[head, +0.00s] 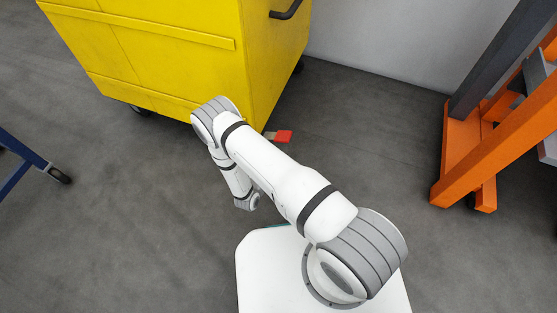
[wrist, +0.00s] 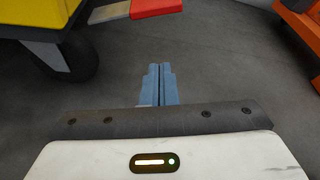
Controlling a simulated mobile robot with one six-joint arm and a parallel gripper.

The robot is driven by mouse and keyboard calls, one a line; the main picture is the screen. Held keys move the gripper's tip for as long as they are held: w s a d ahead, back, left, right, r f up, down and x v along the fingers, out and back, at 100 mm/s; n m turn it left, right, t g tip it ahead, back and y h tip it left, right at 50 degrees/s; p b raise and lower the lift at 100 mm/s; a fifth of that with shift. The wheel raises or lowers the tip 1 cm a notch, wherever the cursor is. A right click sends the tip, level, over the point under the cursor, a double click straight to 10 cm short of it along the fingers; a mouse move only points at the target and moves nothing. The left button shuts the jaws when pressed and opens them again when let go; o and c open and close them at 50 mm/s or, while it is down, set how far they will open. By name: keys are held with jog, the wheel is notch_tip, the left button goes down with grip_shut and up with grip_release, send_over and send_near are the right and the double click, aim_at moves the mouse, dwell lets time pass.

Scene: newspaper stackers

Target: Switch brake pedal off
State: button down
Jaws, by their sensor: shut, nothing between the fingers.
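The brake pedal (head: 284,137) is a small red plate on a light metal arm, low at the bottom edge of the yellow cart (head: 180,50). In the wrist view the red pedal (wrist: 156,7) shows at the top edge, partly cut off, with its metal arm (wrist: 108,12) to its left. My gripper (wrist: 159,70) is shut and empty. It points toward the pedal and is apart from it, with bare floor between them in the picture. In the head view my gripper's fingers are hidden behind my arm.
A black caster wheel (wrist: 68,57) stands left of the pedal under the cart. An orange frame (head: 465,150) stands at the right, and a blue frame with a wheel (head: 22,155) at the left. A grey wall (head: 385,40) is behind. The grey floor between is clear.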

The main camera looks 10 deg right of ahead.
jog(key=shift+v, duration=1.1)
jog(key=shift+a+f, duration=0.1)
jog(key=d+r+m+g+h+p, duration=0.1)
jog(key=d+r+m+g+p, duration=0.35)
jog(key=r, duration=1.05)
jog(key=d+r+m+g+h+p, duration=0.25)
jog(key=r+m+p, duration=0.4)
jog(key=r, duration=0.95)
jog(key=d+r+m+g+p, duration=0.35)
jog(key=r+m, duration=0.25)
jog(key=r, duration=0.9)
jog(key=s+r+m+y+p, duration=0.4)
jog(key=s+r+m+p, duration=0.1)
jog(key=r, duration=0.8)
jog(key=s+r+m+t+y+p, duration=0.1)
jog(key=s+r+m+y+p, duration=0.2)
jog(key=r, duration=1)
jog(key=s+r+m+y+p, duration=0.4)
jog(key=s+r+m+p, duration=0.3)
jog(key=s+r+p, duration=0.4)
notch_tip(320, 180, up, 3)
jog(key=shift+s+a+y, duration=0.2)
jog(key=shift+s+y, duration=0.05)
jog(key=shift+y, duration=0.1)
